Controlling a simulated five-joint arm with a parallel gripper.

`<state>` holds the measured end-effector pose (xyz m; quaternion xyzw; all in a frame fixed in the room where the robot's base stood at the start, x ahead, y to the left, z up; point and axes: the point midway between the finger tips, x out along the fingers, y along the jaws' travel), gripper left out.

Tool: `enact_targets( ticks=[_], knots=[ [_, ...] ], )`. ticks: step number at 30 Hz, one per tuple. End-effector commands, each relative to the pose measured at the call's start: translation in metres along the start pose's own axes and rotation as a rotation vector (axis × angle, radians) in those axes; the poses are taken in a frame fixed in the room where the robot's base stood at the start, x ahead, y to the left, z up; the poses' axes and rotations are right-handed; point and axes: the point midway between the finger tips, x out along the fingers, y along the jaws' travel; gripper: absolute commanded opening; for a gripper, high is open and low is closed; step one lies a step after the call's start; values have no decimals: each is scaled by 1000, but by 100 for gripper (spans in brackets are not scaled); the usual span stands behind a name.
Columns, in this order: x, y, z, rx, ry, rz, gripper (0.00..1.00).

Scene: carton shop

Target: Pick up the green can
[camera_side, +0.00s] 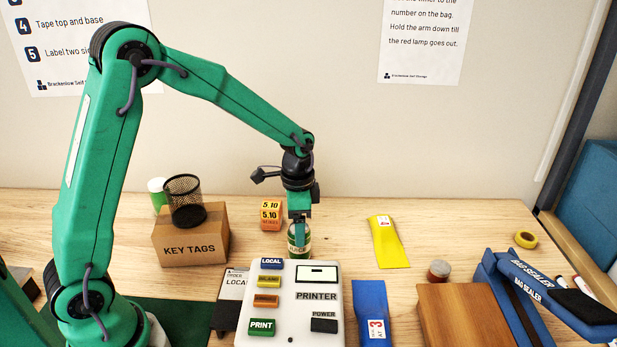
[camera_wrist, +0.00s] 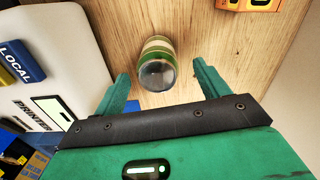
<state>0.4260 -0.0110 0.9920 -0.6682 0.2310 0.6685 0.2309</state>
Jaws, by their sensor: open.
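A green can (camera_side: 304,247) with a pale band stands on the table just behind the printer, partly hidden by my gripper (camera_side: 299,222). In the wrist view the green can (camera_wrist: 157,62) shows green and cream bands and a grey end. My gripper points down at it; in the wrist view its open jaws (camera_wrist: 161,72) have one finger on each side of the can's near end, with gaps. Nothing is held. Another green and white cylinder (camera_side: 157,186) stands behind the key tags box at left, partly hidden.
The printer panel (camera_side: 318,280) stands close in front of the can. The KEY TAGS box (camera_side: 185,248) with a black mesh cup (camera_side: 184,190) is at left. An orange block (camera_side: 271,215) is just left of the can. Bare wood lies to its right, before the yellow packet (camera_side: 388,243).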

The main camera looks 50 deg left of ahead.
Motion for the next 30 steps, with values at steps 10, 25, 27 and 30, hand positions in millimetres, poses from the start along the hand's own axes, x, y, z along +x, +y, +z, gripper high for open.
enact_targets(
  ticks=[10, 25, 27, 30],
  knots=[
    [9, 1, 0, 0, -1, 1, 74],
    [56, 3, 0, 0, -1, 1, 74],
    [58, 3, 0, -1, -1, 1, 74],
    [58, 3, 0, -1, 0, 0, 74]
  ],
)
